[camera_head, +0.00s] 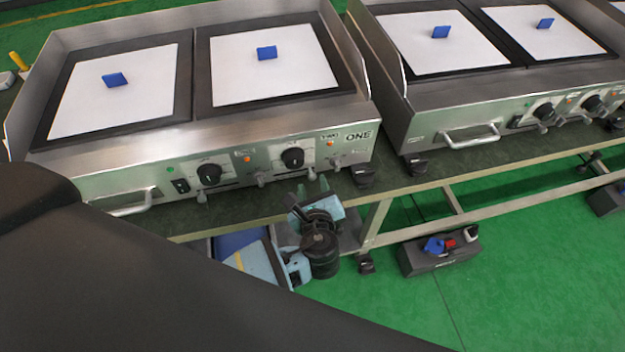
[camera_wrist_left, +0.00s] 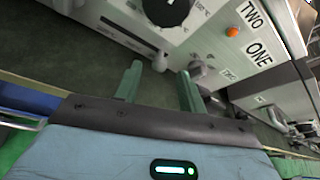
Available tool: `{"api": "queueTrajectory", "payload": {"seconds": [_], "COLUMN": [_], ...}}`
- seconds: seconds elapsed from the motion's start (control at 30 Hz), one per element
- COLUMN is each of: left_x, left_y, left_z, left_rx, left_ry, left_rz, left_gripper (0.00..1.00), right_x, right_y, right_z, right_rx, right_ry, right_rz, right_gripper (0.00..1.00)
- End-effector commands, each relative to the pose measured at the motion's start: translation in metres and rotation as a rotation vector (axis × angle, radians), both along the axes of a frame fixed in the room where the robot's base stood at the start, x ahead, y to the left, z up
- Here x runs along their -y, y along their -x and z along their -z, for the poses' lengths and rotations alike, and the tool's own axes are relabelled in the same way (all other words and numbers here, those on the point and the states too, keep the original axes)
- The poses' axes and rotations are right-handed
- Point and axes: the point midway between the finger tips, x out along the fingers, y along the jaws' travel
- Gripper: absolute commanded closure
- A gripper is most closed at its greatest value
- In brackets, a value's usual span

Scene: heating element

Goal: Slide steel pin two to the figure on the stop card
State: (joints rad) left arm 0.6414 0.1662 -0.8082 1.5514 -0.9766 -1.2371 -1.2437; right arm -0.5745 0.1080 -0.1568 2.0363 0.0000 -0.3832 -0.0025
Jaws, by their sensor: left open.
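The griddle labelled ONE (camera_head: 357,136) has knobs, small cards and steel pins along its steel front. A card reading TWO (camera_wrist_left: 251,14) is upper right in the wrist view, and a smaller card (camera_head: 330,135) shows in the head view. One steel pin (camera_head: 312,175) is just above my left gripper (camera_head: 311,190); another pin (camera_head: 337,164) is further right. In the wrist view my left gripper (camera_wrist_left: 160,72) is open, its green fingers pointing at the panel. A grey pin (camera_wrist_left: 200,70) is beside the right finger, apparently outside the jaws. Which pin is number two is unclear. My right gripper is not in view.
A black knob (camera_head: 293,158) sits left of the nearer pin. The bench edge (camera_head: 412,188) runs below the panel. A second griddle (camera_head: 500,120) stands to the right. My dark arm covers the lower left.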

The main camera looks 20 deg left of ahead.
Motion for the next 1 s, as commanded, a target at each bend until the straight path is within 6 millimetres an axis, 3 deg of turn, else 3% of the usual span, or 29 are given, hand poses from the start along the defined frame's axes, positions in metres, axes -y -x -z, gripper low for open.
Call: {"api": "queueTrajectory", "payload": {"seconds": [0.23, 0.57, 0.9, 1.0], "left_x": [-0.011, -0.012, -0.012, -0.012], "left_y": [-0.022, -0.025, -0.025, -0.025], "left_z": [0.010, 0.011, 0.011, 0.011], "left_rx": [-0.001, 0.000, -0.001, -0.001], "left_ry": [-0.001, 0.001, 0.001, 0.001], "left_rz": [-0.001, -0.001, -0.001, -0.001], "left_gripper": [0.60, 0.60, 1.00, 1.00], "right_x": [0.000, 0.000, 0.000, 0.000], "right_y": [0.002, -0.003, -0.007, -0.007], "right_z": [0.004, 0.003, 0.002, 0.002], "right_rx": [-0.006, 0.003, 0.011, 0.010], "right_ry": [0.000, 0.000, 0.000, 0.000], "right_rz": [0.000, 0.001, 0.001, 0.001], "right_gripper": [0.64, 0.64, 0.64, 0.64]}}
